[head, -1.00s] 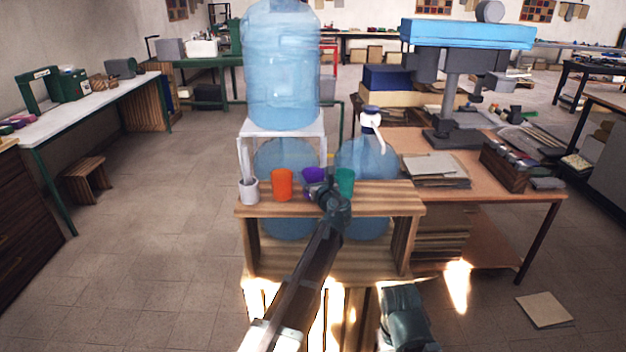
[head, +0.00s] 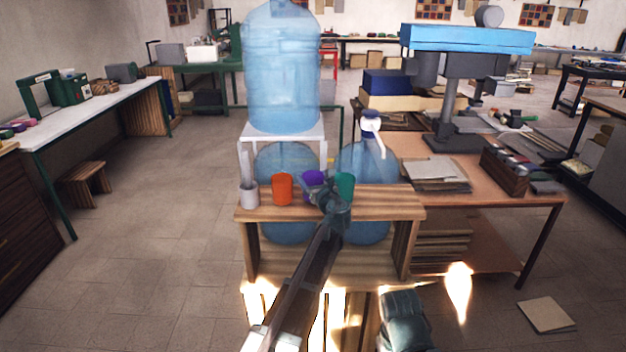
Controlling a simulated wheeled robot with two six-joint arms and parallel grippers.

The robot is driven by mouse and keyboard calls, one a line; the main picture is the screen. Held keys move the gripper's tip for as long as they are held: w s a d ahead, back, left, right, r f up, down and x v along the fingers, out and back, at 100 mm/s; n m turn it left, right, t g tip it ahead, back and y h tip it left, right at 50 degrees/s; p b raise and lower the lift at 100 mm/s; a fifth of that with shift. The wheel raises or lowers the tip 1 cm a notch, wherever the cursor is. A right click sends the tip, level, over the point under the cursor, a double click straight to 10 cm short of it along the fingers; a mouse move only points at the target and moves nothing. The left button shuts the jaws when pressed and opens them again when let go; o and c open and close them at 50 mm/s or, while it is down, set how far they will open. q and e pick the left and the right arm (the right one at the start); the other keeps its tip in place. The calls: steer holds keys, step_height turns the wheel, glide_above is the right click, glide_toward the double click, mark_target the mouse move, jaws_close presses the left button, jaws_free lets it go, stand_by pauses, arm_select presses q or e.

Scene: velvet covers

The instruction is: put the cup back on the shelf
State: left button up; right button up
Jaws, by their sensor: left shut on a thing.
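A wooden shelf unit (head: 385,203) stands in front of me, with a row of cups along its top. From the left these are a pale grey cup (head: 249,196), an orange cup (head: 283,190), a purple cup (head: 313,181) and a green cup (head: 346,186). My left gripper (head: 325,190) is shut on the purple cup and hides its lower part. I cannot tell whether that cup touches the top. The gripper also overlaps the green cup's left side. My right gripper (head: 403,318) is low at the bottom edge, its jaws not clear.
A large blue water bottle (head: 283,75) stands on a white stand (head: 270,133) behind the cups. More bottles are behind the shelf, one with a white pump (head: 371,124). A workbench (head: 470,180) with a drill press is at right. The shelf top right of the green cup is clear.

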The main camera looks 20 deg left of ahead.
arm_select(q)
steer(key=shift+f+b, duration=0.4)
steer(key=shift+f, duration=0.05)
steer(key=o, duration=1.3)
steer(key=v, duration=1.4)
steer(key=shift+w+p, duration=0.1)
steer(key=shift+p, duration=0.25)
steer(key=s+d+f+n+g+h+p, duration=0.1)
steer(key=s+f+n+g+p, duration=0.1)
steer(key=s+f+n+g, duration=0.45)
steer(key=s+f+n+g+h+p, duration=0.2)
steer(key=s+f+n, duration=0.2)
steer(key=s+n, duration=0.5)
steer(key=s+d+f+n+g+h, duration=0.1)
steer(key=s+d+n+g, duration=0.1)
steer(key=s, duration=0.3)
steer(key=s+d+f+n+g+h+p, duration=0.1)
steer(key=s+d+f+n+g+h, duration=0.1)
steer(key=s+d+n, duration=0.2)
steer(key=s+d+f+n+g+h, duration=0.1)
steer(key=s+d+n, duration=0.3)
steer(key=s, duration=0.4)
steer(key=shift+d+f+g+h+p, duration=0.2)
steer(key=shift+f+g+h+p, duration=0.15)
steer(key=shift+g+h, duration=0.3)
